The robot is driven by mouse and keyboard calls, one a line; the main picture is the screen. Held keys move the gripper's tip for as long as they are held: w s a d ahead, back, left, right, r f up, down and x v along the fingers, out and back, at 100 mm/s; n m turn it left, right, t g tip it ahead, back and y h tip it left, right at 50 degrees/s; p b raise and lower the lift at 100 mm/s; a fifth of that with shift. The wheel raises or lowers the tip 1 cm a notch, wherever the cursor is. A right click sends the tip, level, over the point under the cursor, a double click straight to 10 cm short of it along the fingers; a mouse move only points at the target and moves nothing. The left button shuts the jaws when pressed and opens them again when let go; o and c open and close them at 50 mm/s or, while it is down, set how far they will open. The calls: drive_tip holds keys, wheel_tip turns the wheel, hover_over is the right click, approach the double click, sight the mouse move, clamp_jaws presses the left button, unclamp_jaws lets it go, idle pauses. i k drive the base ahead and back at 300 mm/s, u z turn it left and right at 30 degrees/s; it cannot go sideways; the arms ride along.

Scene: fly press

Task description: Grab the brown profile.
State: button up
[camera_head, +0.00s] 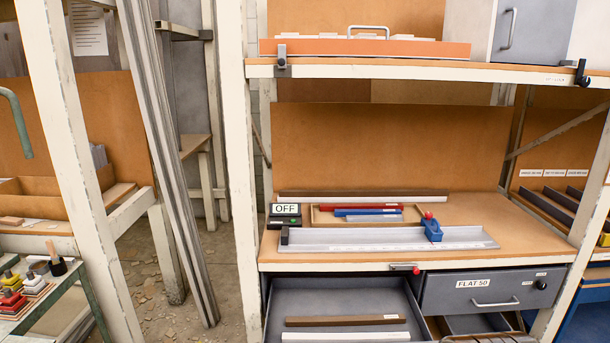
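A brown profile (345,321) lies crosswise in the open grey drawer (300,290) below the worktop, with a small pale label at its right end. A white profile (345,337) lies just in front of it, cut by the lower picture edge. A second long brown bar (330,193) lies along the back of the worktop with a pale bar against it.
The worktop (530,240) holds an OFF sign box (285,209), a tray of red and blue strips (368,213), a grey channel (390,239) and a blue clamp (432,231). The FLAT 50 drawer (490,290) is right of the open drawer. White posts (239,170) stand at left.

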sight(369, 319)
drive_tip(key=i, duration=1.2)
drive_tip(key=u, duration=0.05)
